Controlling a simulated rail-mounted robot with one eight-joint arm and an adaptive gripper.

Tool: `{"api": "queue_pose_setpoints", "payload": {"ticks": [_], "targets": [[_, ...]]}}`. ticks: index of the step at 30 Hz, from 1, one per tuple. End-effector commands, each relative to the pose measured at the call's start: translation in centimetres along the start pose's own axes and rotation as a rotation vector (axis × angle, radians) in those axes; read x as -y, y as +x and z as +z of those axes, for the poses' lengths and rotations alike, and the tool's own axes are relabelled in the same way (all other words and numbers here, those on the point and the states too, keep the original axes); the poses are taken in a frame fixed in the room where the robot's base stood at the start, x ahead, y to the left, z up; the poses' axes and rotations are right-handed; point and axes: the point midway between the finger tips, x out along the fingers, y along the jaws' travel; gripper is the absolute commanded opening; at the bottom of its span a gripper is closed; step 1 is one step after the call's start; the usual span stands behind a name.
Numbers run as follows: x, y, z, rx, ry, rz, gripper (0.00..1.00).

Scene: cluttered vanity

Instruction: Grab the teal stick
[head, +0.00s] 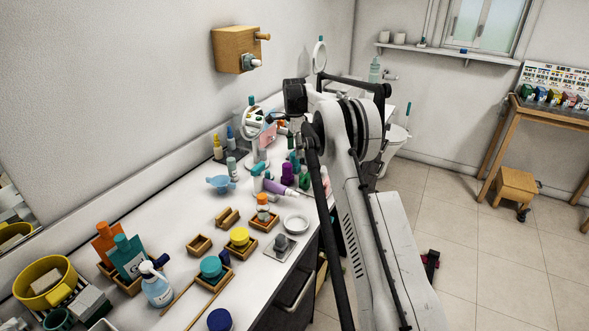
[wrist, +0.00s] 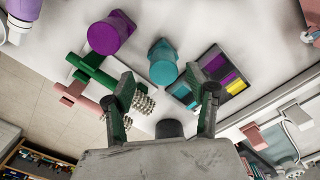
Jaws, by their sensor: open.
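The teal stick (wrist: 163,62) is a short, thick teal cylinder on the white counter in the wrist view. In the head view, a small teal item (head: 293,158) that looks like it stands among other bottles beside my arm. My gripper (wrist: 167,84) is open, with its two dark fingers apart at the lower middle of the wrist view. The teal stick shows just beyond the gap between the fingertips, and nothing is held. In the head view my arm covers part of this area, and the fingers cannot be made out clearly.
A purple cylinder (wrist: 111,32) stands left of the teal stick, and a palette (wrist: 231,78) with purple and yellow squares lies close on its right. Green and pink items and silvery beads (wrist: 143,102) crowd the left finger. A white dish (head: 296,224) lies nearer on the counter.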

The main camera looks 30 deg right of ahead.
Motion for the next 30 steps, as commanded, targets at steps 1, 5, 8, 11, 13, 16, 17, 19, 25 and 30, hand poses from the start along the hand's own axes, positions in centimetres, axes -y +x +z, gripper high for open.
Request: {"api": "queue_pose_setpoints", "payload": {"ticks": [1, 5, 8, 11, 13, 16, 17, 19, 25, 30], "targets": [[0.0, 0.2, 0.0, 0.0, 0.0, 0.0, 0.53], [0.2, 1.0, -0.1, 0.0, 0.0, 0.0, 0.53], [0.4, 2.3, -0.2, 0.0, 0.0, 0.0, 0.53], [0.5, 3.8, -0.3, 0.0, 0.0, 0.0, 0.53], [0.5, 4.6, -0.3, 0.0, 0.0, 0.0, 0.53], [0.5, 5.2, -0.2, 0.0, 0.0, 0.0, 0.53], [0.5, 5.2, -0.2, 0.0, 0.0, 0.0, 0.53], [0.5, 5.2, -0.2, 0.0, 0.0, 0.0, 0.53], [0.5, 5.2, -0.2, 0.0, 0.0, 0.0, 0.37], [0.5, 5.2, -0.2, 0.0, 0.0, 0.0, 0.14]]}}
